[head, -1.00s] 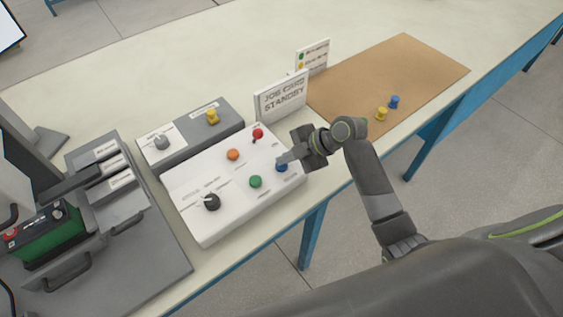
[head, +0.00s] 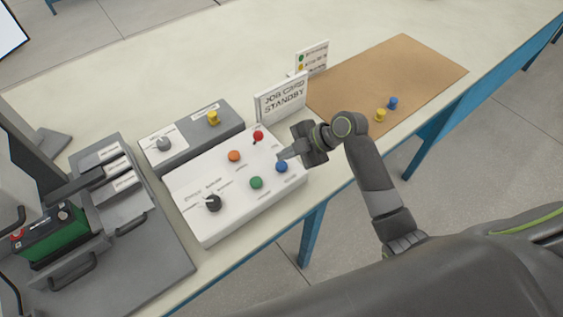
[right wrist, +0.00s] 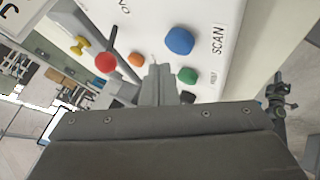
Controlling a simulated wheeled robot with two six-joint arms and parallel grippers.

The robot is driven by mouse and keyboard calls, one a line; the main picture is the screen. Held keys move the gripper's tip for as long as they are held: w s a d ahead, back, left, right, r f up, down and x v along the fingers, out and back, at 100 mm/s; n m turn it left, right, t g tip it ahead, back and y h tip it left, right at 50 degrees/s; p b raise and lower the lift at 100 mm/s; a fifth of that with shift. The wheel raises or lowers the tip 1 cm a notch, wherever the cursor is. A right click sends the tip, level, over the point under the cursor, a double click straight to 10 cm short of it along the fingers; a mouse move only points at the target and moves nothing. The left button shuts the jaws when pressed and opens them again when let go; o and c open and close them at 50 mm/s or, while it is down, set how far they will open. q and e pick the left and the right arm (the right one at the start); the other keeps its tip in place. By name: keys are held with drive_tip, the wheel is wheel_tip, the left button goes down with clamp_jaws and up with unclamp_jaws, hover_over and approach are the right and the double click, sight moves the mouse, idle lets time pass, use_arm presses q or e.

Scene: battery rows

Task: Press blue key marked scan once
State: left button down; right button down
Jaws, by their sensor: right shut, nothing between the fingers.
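In the right wrist view the blue key (right wrist: 180,41) stands beside the printed word SCAN. My right gripper (head: 281,156) is shut and empty. In the head view its tip is just above the blue key in the picture. In the right wrist view its closed fingertips (right wrist: 158,70) lie below the blue key, between the orange and green buttons in the picture, and the whole key shows, clear of them. My left gripper is not in view.
The panel also has a green button (head: 256,183), an orange button (head: 234,156), a red-topped lever (head: 258,135) and a black knob (head: 213,203). A brown mat (head: 400,70) holds yellow and blue pegs.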

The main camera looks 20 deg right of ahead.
sight(286, 165)
wheel_tip(286, 165, up, 4)
drive_tip(key=p, duration=0.3)
drive_tip(key=shift+r, duration=0.2)
drive_tip(key=shift+f, duration=0.1)
idle(0.4)
